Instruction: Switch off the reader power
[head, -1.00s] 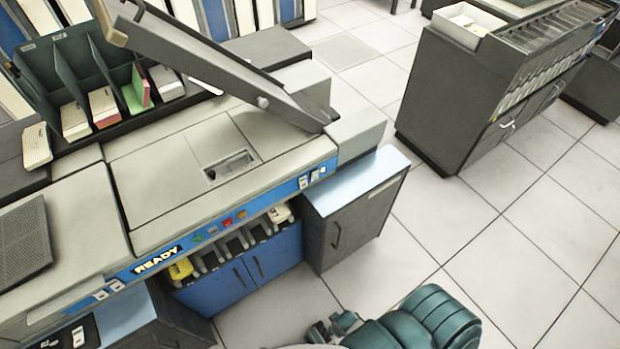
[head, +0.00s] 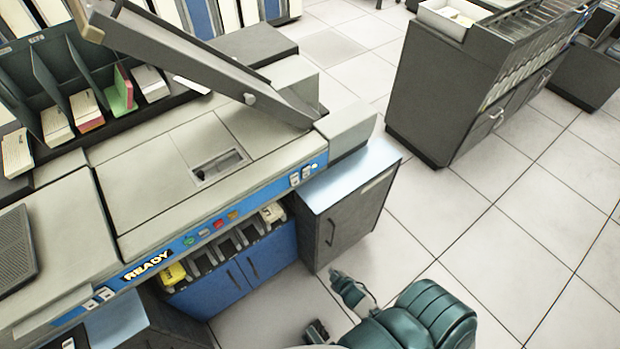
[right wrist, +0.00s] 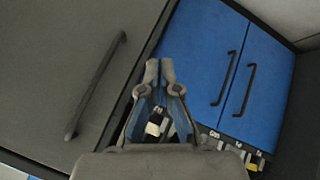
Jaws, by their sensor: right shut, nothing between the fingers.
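The grey card reader (head: 140,200) has a blue front strip (head: 200,236) with a lit READY sign (head: 148,265) and small coloured buttons (head: 218,224). White rocker switches (head: 301,176) sit at the strip's right end, and more white switches (head: 98,298) at its left end. I cannot read their labels or tell which way they are set. My right gripper (head: 337,274) is low in front of the dark grey cabinet, apart from the strip. In the right wrist view its fingertips (right wrist: 157,66) meet, shut and empty.
Blue cabinet doors (head: 240,275) stand under the reader, with a dark grey cabinet (head: 347,215) to their right. In the right wrist view, the blue doors (right wrist: 232,65) and a dark door with a handle (right wrist: 95,85) lie beyond the fingers. The floor (head: 470,235) right of these is open.

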